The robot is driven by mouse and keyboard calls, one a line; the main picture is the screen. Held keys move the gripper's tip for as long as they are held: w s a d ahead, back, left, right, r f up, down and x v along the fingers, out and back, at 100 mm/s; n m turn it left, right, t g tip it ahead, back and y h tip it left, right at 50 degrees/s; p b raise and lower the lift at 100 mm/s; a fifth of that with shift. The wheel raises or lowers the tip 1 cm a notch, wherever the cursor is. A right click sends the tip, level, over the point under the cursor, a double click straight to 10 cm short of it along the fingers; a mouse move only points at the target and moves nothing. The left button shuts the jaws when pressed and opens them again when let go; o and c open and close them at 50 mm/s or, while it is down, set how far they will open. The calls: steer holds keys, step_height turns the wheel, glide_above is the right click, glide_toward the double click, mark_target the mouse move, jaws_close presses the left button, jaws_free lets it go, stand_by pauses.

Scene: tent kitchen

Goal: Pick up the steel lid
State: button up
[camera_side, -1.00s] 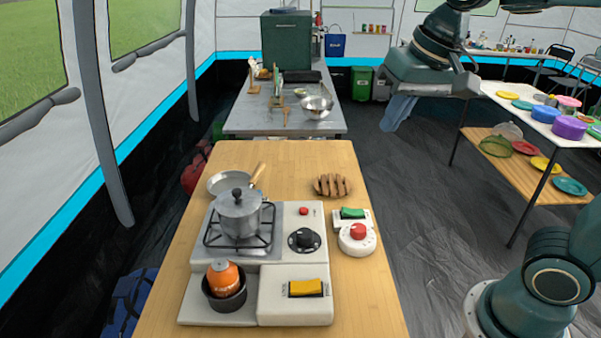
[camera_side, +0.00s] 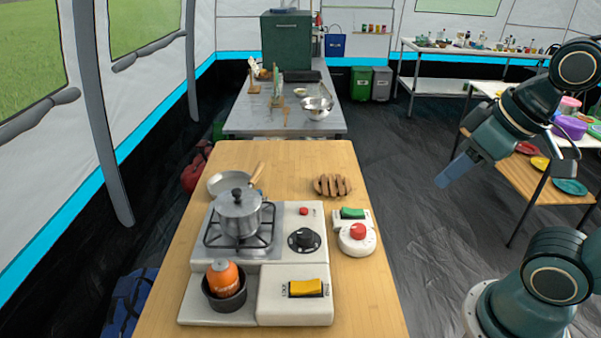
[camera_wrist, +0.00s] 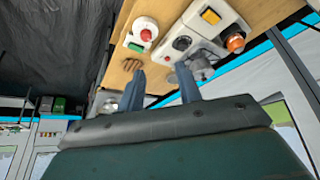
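The steel lid (camera_side: 237,201) with a dark knob sits on the steel pot (camera_side: 239,221). The pot stands on the burner grate of the white camp stove (camera_side: 268,308). My gripper (camera_side: 445,182) is in the air to the right of the wooden table, well apart from the lid, pointing down and left. In the wrist view its two blue fingers (camera_wrist: 160,78) are spread with nothing between them. The pot (camera_wrist: 203,72) shows there beyond the right finger, partly hidden; I cannot make out the lid clearly.
A frying pan (camera_side: 228,183) lies behind the pot. An orange item stands in a dark cup (camera_side: 226,302) at the front left. The table's right edge is clear.

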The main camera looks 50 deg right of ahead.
steer(key=shift+o, duration=0.9)
steer(key=shift+w+r, duration=0.1)
